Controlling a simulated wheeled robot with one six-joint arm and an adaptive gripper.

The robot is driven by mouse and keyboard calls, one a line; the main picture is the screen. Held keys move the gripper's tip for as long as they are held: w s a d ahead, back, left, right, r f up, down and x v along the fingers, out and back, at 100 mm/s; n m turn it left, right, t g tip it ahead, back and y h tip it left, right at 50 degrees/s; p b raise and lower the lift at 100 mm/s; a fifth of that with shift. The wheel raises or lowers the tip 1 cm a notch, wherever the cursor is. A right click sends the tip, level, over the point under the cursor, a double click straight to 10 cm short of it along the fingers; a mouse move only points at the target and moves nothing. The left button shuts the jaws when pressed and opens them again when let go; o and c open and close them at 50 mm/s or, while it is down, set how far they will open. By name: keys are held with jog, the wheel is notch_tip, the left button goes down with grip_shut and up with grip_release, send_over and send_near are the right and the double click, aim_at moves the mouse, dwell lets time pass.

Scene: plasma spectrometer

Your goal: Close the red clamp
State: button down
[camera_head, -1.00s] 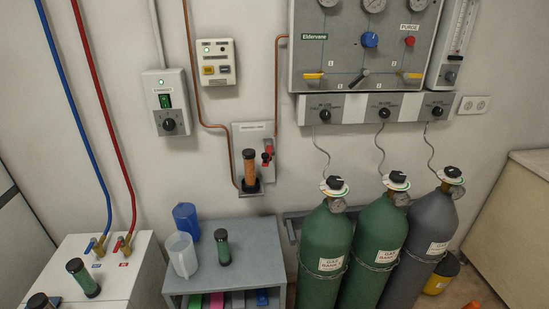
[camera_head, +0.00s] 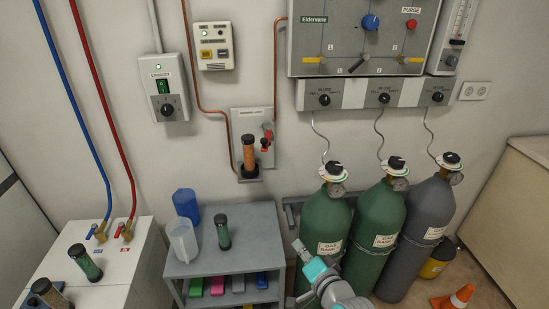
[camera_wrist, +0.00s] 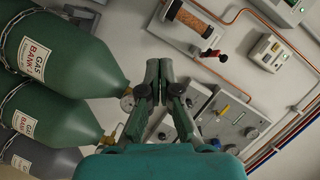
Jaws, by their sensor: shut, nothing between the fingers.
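The red clamp (camera_head: 267,138) is on a pale wall plate, just right of an upright orange-brown cartridge (camera_head: 249,153) with dark ends. In the wrist view the red clamp (camera_wrist: 208,54) sticks out beside the cartridge (camera_wrist: 192,20), up and to the right of my gripper. The clamp is small here, and I cannot tell how its lever stands. My gripper (camera_wrist: 158,70) is shut and empty, its fingers together, apart from the clamp. In the head view my arm shows at the bottom, in front of the gas cylinders and below the clamp.
Green gas cylinders (camera_head: 321,225) and a grey one (camera_head: 428,215) stand right of the clamp. A grey shelf (camera_head: 245,213) below holds a blue jug (camera_head: 186,205), a clear jug (camera_head: 181,241) and a dark-capped green cartridge (camera_head: 222,232). Copper pipes run beside the plate.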

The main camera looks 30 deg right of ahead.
jog(key=w+d+r+m+y, duration=0.1)
jog(key=w+d+r, duration=0.3)
jog(key=w+r, duration=0.45)
jog(key=w+d+r+m+y, duration=0.15)
jog(key=w+d+r, duration=0.3)
jog(key=r, duration=0.65)
jog(key=a+x, duration=0.2)
jog(key=x, duration=1.1)
jog(key=shift+a+r+t+h, duration=0.15)
jog(key=shift+r+t+h, duration=0.15)
jog(key=shift+h, duration=0.15)
jog(key=shift+a+m, duration=0.1)
jog(key=shift+m, duration=0.15)
jog(key=shift+w+a+h, duration=0.15)
jog(key=shift+a+h, duration=0.1)
jog(key=shift+h, duration=0.05)
